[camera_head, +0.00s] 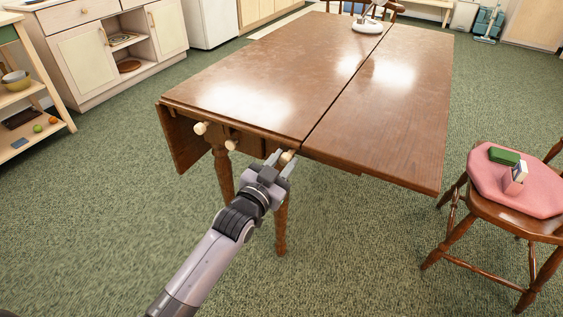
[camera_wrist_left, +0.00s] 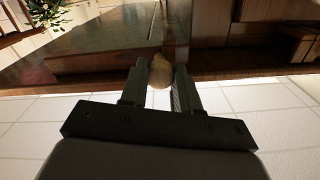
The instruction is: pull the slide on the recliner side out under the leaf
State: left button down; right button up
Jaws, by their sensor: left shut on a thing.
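The wooden drop-leaf table (camera_head: 270,80) has its right leaf (camera_head: 400,110) raised level with the top. Its left leaf (camera_head: 186,140) hangs down. Under the near end of the top are pale knobs, one at the left (camera_head: 201,128) and one lower (camera_head: 231,145). My left gripper (camera_head: 280,158) is at the right of this end, near the seam with the raised leaf. It is shut on a pale round slide knob (camera_wrist_left: 160,72), which shows between the fingers in the left wrist view. The slide behind it is mostly hidden. My right gripper is out of view.
A white-based object (camera_head: 367,26) stands at the table's far end. Cabinets (camera_head: 100,45) line the back left. Green carpet in front is clear.

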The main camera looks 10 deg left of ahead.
pick_arm(q)
jog(key=c, duration=0.8)
grip_release()
jog(key=shift+s+d, duration=0.15)
jog(key=shift+d, duration=0.2)
jog(key=shift+a, duration=0.1)
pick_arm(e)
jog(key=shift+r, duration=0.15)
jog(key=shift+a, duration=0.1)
pick_arm(q)
jog(key=shift+s+a, duration=0.25)
jog(key=shift+s, duration=0.3)
jog(key=p+v, duration=0.1)
jog(key=v, duration=0.5)
jog(key=shift+d+p, duration=0.1)
jog(key=shift+p, duration=0.3)
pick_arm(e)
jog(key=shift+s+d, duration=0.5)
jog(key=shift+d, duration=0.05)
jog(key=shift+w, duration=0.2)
